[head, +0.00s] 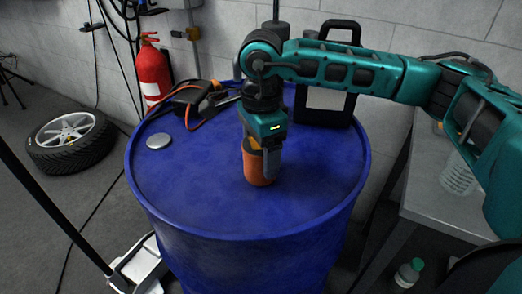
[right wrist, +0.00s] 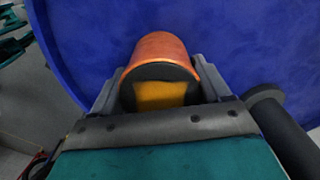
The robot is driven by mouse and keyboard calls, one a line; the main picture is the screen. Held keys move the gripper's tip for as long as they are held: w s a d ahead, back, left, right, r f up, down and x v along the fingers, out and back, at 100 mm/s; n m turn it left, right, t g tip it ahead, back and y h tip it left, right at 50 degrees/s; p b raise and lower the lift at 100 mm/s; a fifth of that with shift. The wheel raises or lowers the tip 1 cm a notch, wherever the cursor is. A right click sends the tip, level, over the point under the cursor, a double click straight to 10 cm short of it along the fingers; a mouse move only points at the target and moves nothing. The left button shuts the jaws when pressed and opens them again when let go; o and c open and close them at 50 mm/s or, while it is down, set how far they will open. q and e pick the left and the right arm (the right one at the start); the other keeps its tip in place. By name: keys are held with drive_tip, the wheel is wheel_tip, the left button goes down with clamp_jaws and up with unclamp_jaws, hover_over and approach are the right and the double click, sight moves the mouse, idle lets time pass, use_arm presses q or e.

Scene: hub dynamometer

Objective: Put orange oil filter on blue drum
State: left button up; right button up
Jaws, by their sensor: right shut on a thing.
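The orange oil filter (head: 258,172) is upright at the middle of the blue drum's top, and its base appears to touch the drum. The blue drum (head: 200,205) stands in the centre of the head view. My right gripper (head: 262,155) comes down from above and is shut on the filter. In the right wrist view the orange oil filter (right wrist: 162,50) sits between the two fingers of the right gripper (right wrist: 160,88), with the blue drum (right wrist: 85,35) behind it. My left gripper is not in view.
On the drum's top lie a silver disc (head: 159,141), a dark device with orange cable (head: 190,95) and a black jug (head: 325,105) at the back. A fire extinguisher (head: 153,70) stands behind. A grey table (head: 440,195) is at right. The drum's front top is clear.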

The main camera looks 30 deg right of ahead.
drive_tip(key=o, duration=1.2)
wheel_tip(320, 180, up, 12)
drive_tip(key=shift+r+p, duration=0.1)
drive_tip(key=shift+p, duration=0.6)
